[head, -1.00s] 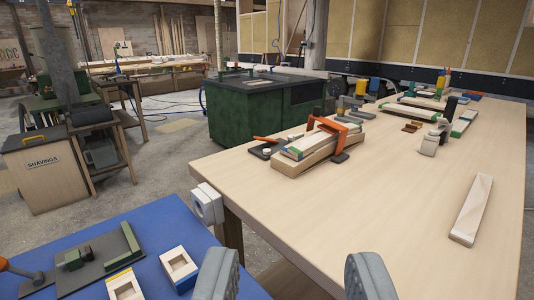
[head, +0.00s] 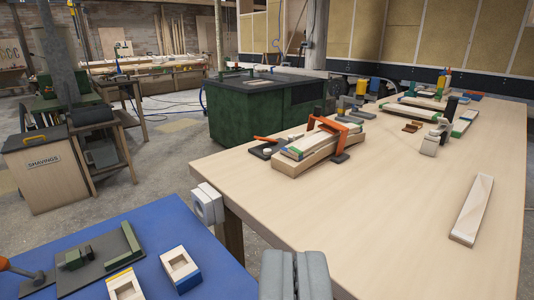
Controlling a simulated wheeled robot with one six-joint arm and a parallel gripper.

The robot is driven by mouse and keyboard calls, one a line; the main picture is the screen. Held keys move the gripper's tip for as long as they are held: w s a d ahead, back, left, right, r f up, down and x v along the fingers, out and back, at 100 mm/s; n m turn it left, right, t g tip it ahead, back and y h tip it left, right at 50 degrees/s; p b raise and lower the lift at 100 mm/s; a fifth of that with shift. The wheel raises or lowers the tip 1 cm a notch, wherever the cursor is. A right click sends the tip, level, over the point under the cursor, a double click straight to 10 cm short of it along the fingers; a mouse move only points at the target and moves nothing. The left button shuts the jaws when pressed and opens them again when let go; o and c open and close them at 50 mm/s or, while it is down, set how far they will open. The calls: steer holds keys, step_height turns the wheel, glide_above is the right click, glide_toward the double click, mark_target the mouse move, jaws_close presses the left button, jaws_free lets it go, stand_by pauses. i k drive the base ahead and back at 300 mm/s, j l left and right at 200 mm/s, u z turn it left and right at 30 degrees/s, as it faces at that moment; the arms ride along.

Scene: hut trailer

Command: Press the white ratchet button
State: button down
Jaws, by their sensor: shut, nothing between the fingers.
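A small round white button (head: 267,152) sits on a dark plate (head: 258,147) on the wooden workbench, left of the clamped boards. An orange lever (head: 264,139) lies at the plate's back edge. I take this to be the ratchet button; it is small in view. My gripper (head: 296,258) is shut and empty at the bottom of the picture, over the bench's front edge, well short of the plate. The fingers touch each other and nothing else that shows.
Boards (head: 305,155) under an orange clamp (head: 341,139) lie right of the plate. A white block (head: 207,203) is fixed at the bench's left corner. A blue table (head: 215,262) with wooden blocks is at lower left. The middle of the workbench (head: 390,210) is clear.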

mark_target(267, 151)
steer(key=k+l, duration=0.15)
steer(key=l, duration=0.25)
steer(key=k+l+u, duration=0.15)
steer(key=l, duration=0.2)
steer(key=l+u, duration=0.3)
steer(key=l, duration=0.9)
steer(key=i+l+u, duration=0.3)
steer(key=i+l, duration=0.4)
steer(key=i, duration=0.05)
